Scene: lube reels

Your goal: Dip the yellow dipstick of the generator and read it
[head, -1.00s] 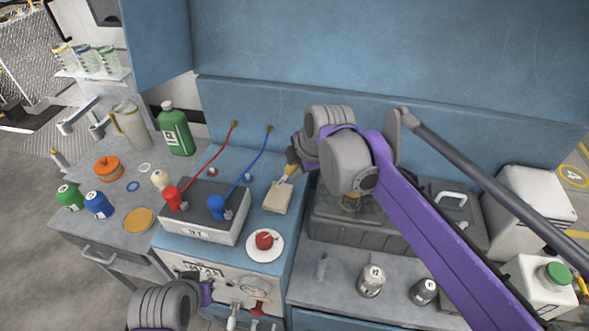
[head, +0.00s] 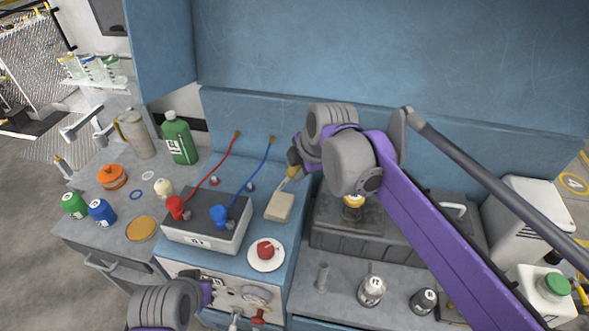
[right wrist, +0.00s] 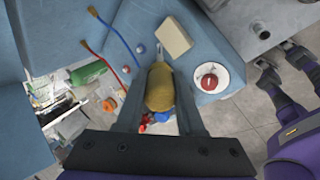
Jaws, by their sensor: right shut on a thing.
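My right gripper (right wrist: 158,95) is shut on the yellow dipstick, whose bulbous yellow handle (right wrist: 161,88) fills the space between the fingers. A thin pale stem runs from the handle toward a tan pad (right wrist: 174,35); whether it touches the pad is unclear. In the head view the yellow handle (head: 292,173) shows just above the pad (head: 279,207), and the fingertips are partly hidden. The grey generator (head: 330,232) stands to the right, with a yellow round fitting (head: 353,201) on top, partly under my arm. My left gripper (right wrist: 275,55) is empty, fingers apart.
A grey battery box (head: 205,238) with red and blue clamps and cables stands left of the pad. Bottles and cans crowd the left bench. Small metal containers (head: 371,291) stand before the generator.

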